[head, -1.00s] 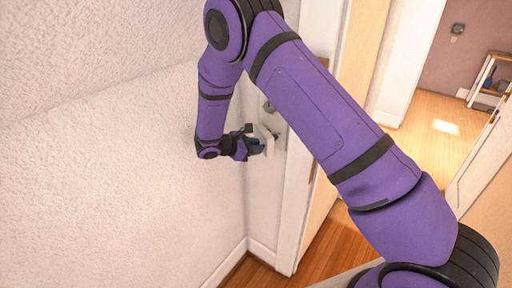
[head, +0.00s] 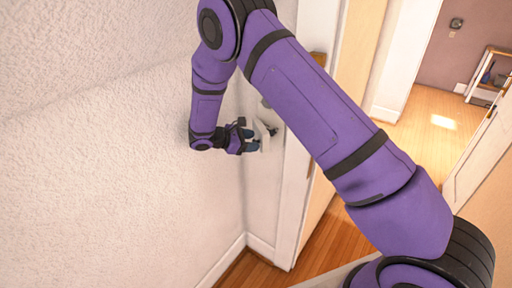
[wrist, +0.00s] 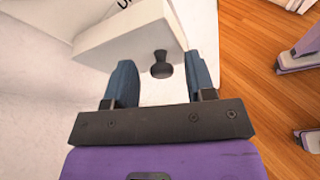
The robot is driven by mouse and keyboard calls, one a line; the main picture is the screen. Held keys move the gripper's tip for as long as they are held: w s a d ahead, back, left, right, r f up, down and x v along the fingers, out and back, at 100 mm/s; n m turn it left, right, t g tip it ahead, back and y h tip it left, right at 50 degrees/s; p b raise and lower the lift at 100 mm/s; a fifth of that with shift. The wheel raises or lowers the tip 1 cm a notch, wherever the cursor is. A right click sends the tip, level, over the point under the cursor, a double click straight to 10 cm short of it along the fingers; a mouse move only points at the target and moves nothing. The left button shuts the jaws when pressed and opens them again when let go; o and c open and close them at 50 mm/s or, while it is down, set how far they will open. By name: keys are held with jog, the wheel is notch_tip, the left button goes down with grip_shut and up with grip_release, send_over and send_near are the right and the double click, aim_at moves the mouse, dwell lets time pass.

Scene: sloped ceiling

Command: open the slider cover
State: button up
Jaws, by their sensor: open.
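The slider cover (wrist: 125,38) is a white block on the white wall, with a dark round knob (wrist: 162,66) on its near face. Part of a dark letter shows at its top edge. My gripper (wrist: 160,62) is open, with one blue-grey finger on each side of the knob and visible gaps to it. Nothing is held. In the head view the cover (head: 263,136) is small and sits just right of my gripper (head: 248,135). I cannot tell how far the cover stands open.
A textured white wall (head: 110,170) fills the left. A door frame edge (head: 296,215) stands right of the cover. Beyond it a wooden floor (head: 415,125) lies open, with a small shelf (head: 488,75) at the far right.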

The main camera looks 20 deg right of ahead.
aim_at(260, 135)
jog(key=r, duration=0.1)
jog(key=s+r, duration=0.1)
jog(key=r, duration=0.1)
jog(key=shift+r, duration=0.2)
jog(key=s+r, duration=0.1)
jog(key=s, duration=1.4)
jog(key=shift+d+r, duration=0.15)
